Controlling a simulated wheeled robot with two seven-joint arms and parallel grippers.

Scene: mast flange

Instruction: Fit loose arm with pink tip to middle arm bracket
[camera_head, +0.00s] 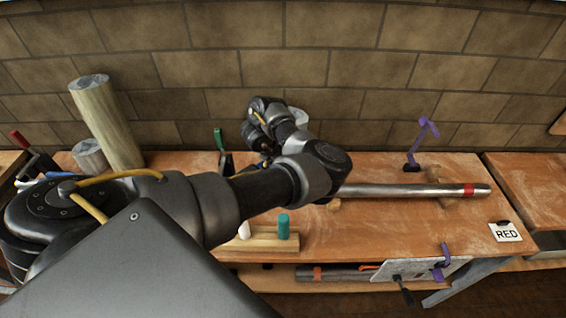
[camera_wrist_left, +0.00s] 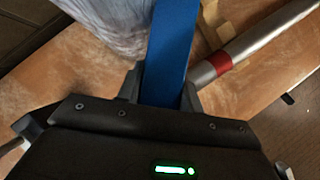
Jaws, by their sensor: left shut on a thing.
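In the left wrist view my left gripper (camera_wrist_left: 162,90) is shut on a flat blue bar (camera_wrist_left: 168,45), which runs up out of the picture. Its far end is out of view, and no pink tip shows. A silver tube with a red band (camera_wrist_left: 222,62) lies on the right, beyond the bar. In the head view the silver mast tube (camera_head: 400,189) lies across the bench with a red band near its right end. My left arm covers its left part and hides the fingers there. I cannot make out the middle bracket. My right gripper is not in view.
A wooden rack (camera_head: 262,243) with a white peg and a teal peg (camera_head: 284,226) stands at the front. A purple piece (camera_head: 422,140) stands behind the mast. Wooden posts (camera_head: 106,120) stand at the left. The bench's right part is fairly clear.

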